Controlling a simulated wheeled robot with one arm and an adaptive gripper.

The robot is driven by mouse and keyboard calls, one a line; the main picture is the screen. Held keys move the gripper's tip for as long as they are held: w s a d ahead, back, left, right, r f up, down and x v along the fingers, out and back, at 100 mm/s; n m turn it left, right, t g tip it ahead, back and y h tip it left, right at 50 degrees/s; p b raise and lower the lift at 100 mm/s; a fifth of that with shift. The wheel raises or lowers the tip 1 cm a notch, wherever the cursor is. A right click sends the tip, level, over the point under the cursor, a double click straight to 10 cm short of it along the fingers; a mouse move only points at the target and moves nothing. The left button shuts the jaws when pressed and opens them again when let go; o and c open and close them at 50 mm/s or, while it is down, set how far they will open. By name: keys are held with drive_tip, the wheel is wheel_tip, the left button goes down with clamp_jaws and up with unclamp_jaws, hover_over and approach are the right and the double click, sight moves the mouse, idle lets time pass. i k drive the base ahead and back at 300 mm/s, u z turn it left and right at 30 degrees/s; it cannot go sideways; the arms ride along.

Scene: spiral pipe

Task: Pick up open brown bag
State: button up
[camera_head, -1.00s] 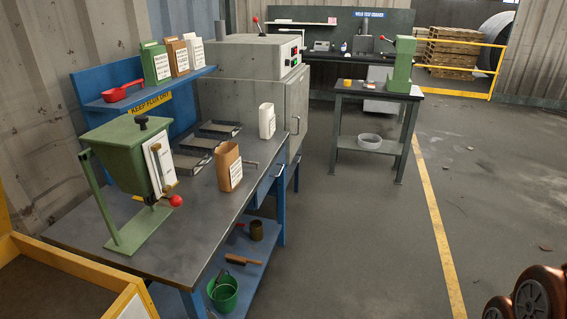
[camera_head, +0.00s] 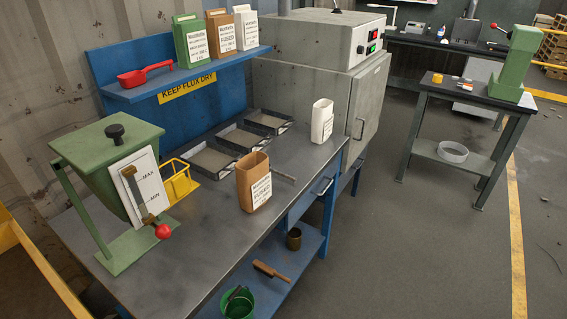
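The open brown bag (camera_head: 254,182) stands upright on the grey top of the workbench (camera_head: 205,243), near its front edge. Its top is open and a white label is on its front. Another brown bag (camera_head: 220,36) stands on the blue shelf, between a green bag (camera_head: 190,42) and a white bag (camera_head: 246,32). An open white bag (camera_head: 322,121) stands on the bench behind and right of the open brown bag. My gripper is not in view.
A green hopper (camera_head: 110,165) with a red-knobbed lever stands left on the bench. Shallow trays (camera_head: 208,160) and a yellow holder (camera_head: 178,183) sit behind the brown bag. A grey oven (camera_head: 318,75) stands beyond the bench. The floor (camera_head: 420,255) to the right is clear.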

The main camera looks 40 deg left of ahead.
sight(253, 176)
drive_tip(key=i, duration=2.75)
drive_tip(key=u, duration=4.5)
drive_tip(key=i, duration=0.5)
drive_tip(key=z, duration=0.05)
